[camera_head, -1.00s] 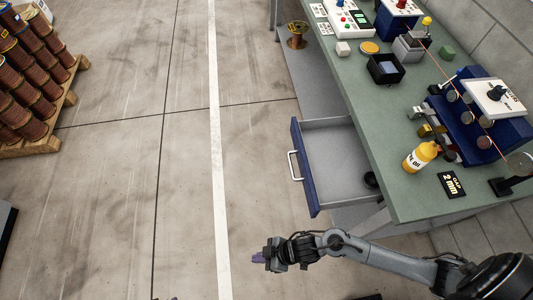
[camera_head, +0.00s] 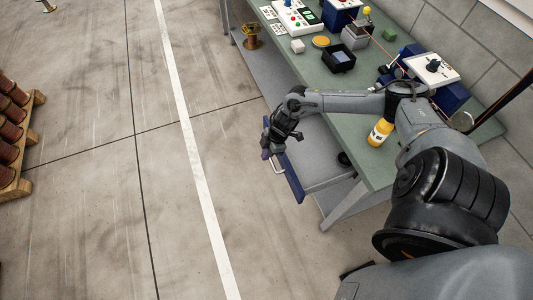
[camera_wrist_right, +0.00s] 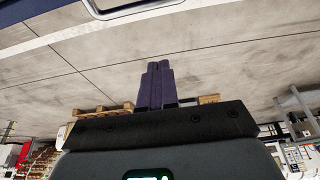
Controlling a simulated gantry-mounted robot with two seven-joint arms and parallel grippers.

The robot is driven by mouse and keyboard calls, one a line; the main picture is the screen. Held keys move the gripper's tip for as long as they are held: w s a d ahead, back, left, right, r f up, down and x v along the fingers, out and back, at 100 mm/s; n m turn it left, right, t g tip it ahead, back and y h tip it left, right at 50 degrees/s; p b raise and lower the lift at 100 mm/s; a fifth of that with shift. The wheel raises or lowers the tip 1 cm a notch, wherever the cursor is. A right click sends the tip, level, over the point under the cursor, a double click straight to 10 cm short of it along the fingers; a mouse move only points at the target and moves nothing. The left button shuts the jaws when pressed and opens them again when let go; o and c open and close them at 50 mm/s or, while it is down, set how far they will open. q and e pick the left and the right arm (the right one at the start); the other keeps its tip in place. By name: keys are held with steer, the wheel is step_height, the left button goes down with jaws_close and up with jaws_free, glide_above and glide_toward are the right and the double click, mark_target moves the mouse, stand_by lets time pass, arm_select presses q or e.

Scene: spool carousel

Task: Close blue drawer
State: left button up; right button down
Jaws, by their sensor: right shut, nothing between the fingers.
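The blue drawer (camera_head: 292,178) stands open under the green workbench, its blue front out over the floor and its grey inside partly covered by my right arm. A dark round thing lies at the back of the drawer. My right gripper (camera_head: 267,155) is shut and empty, at the outer side of the drawer front, close to the silver handle (camera_head: 279,168). I cannot tell whether it touches. In the right wrist view the purple fingers (camera_wrist_right: 155,86) are together, and a handle-like bar (camera_wrist_right: 135,8) crosses the top edge. My left gripper is not in view.
The green workbench (camera_head: 300,68) holds a yellow bottle (camera_head: 380,132), a black bin (camera_head: 341,58) and a blue machine with a white top. Open floor lies left of the drawer.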

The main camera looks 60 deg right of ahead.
step_height(320, 180, down, 8)
steer(key=d, duration=0.1)
steer(key=shift+s+r+b, duration=0.2)
steer(key=shift+s+b, duration=0.25)
steer(key=shift+d, duration=0.15)
